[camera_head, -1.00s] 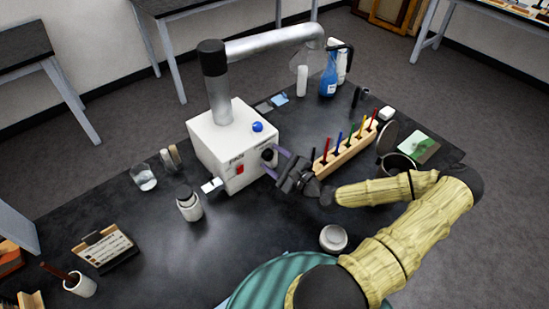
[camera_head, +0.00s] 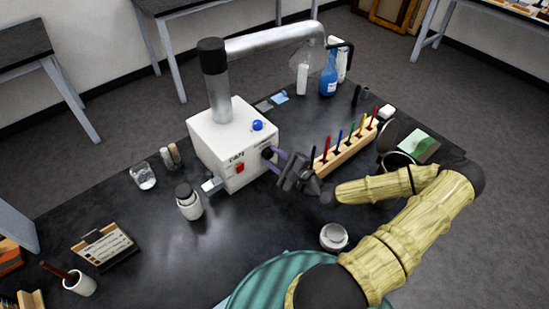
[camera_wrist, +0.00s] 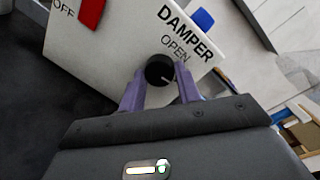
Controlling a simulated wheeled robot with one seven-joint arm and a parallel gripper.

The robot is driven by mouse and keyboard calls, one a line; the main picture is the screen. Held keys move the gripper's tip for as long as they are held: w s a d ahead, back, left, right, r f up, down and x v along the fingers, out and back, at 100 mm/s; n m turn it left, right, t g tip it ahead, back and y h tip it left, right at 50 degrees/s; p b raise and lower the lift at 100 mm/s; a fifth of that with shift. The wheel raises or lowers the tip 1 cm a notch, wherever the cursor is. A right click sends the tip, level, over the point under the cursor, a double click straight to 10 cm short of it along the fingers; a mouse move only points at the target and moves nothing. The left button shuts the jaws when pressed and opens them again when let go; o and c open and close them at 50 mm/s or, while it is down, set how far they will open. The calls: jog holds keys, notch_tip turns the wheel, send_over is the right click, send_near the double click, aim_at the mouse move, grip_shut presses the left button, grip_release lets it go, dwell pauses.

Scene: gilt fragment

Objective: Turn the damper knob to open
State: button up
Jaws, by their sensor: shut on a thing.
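The damper knob (camera_wrist: 160,70) is a round black knob on the front face of the white box (camera_head: 213,146). In the wrist view the words DAMPER and OPEN are printed above it, and a light pointer mark shows near its lower right edge. My gripper (camera_head: 273,157) has purple fingers, one on each side of the knob, and is shut on it; the gripper also shows in the wrist view (camera_wrist: 160,88). In the head view the knob (camera_head: 267,153) is partly hidden by the fingers. A red switch (camera_head: 239,168) is to the knob's left, and a blue button (camera_head: 257,126) is on top.
A wooden rack (camera_head: 345,149) of coloured sticks stands just right of my gripper. A white jar (camera_head: 188,203) and a glass beaker (camera_head: 143,176) are left of the box. A round lidded pot (camera_head: 333,237) is near the front. The middle front of the black table is clear.

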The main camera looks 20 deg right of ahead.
jog(key=n, duration=0.4)
jog(key=shift+g, duration=0.3)
jog(key=n+h+b, duration=0.1)
jog(key=n, duration=0.3)
jog(key=shift+a, duration=0.1)
jog(key=n+b, duration=0.1)
jog(key=n, duration=0.2)
jog(key=shift+h, duration=0.4)
jog(key=n+b, duration=0.1)
jog(key=n, duration=0.2)
jog(key=shift+s+n+h+b, duration=0.1)
jog(key=shift+n+h+b, duration=0.2)
jog(key=shift+n+b, duration=0.1)
jog(key=o, duration=1)
jog(key=shift+r, duration=0.1)
